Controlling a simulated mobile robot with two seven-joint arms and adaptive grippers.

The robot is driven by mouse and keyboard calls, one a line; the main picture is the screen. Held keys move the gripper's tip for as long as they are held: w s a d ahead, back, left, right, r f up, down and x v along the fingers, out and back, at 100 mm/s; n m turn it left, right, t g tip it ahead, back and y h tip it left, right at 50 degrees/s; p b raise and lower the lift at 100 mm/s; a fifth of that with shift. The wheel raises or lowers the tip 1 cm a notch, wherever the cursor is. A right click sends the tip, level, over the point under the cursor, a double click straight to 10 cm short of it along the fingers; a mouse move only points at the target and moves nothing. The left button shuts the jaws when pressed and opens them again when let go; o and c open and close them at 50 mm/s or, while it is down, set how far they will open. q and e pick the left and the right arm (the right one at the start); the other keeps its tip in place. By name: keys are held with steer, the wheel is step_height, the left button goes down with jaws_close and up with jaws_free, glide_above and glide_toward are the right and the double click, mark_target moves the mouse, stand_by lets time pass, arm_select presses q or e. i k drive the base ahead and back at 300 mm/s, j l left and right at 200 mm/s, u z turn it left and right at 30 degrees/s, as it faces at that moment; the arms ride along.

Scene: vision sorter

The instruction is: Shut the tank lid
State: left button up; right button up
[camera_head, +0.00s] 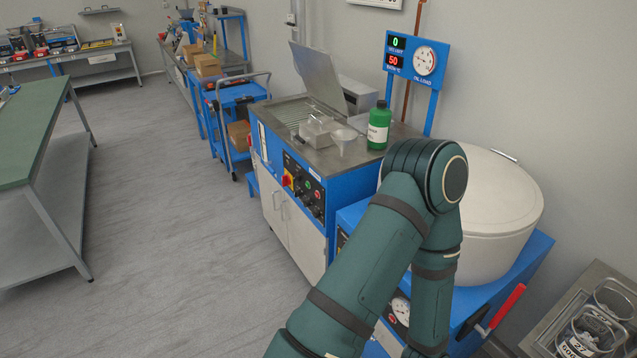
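A grey metal lid (320,75) stands open, tilted back, at the rear of the tank (297,110) in a blue-and-white cabinet. The tank opening is in the steel top, and its inside is only partly visible. A small metal basket or box (317,131) sits at its front right edge; I cannot tell whether it overlaps the opening. One green arm of mine is bent in the foreground, right of the cabinet. Its gripper is out of view, and my other arm does not show.
A green bottle (379,126) and a pale cup (343,141) stand on the steel top. A round white drum (490,205) is right of my arm. A blue gauge panel (415,58) rises behind. Floor (170,220) to the left is clear.

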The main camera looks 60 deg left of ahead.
mark_target(317, 69)
steer(key=k+u, duration=0.2)
steer(key=u, duration=0.2)
steer(key=k+j+u, duration=0.1)
steer(key=u, duration=0.25)
steer(key=i+j+u, duration=0.2)
steer(key=j+u, duration=0.15)
steer(key=i+j+u, duration=0.25)
steer(key=u, duration=0.15)
steer(key=i+j, duration=0.25)
steer(key=i, duration=0.2)
steer(key=i+j, duration=0.25)
steer(key=i, duration=0.2)
steer(key=i+j, duration=0.25)
steer(key=i, duration=0.15)
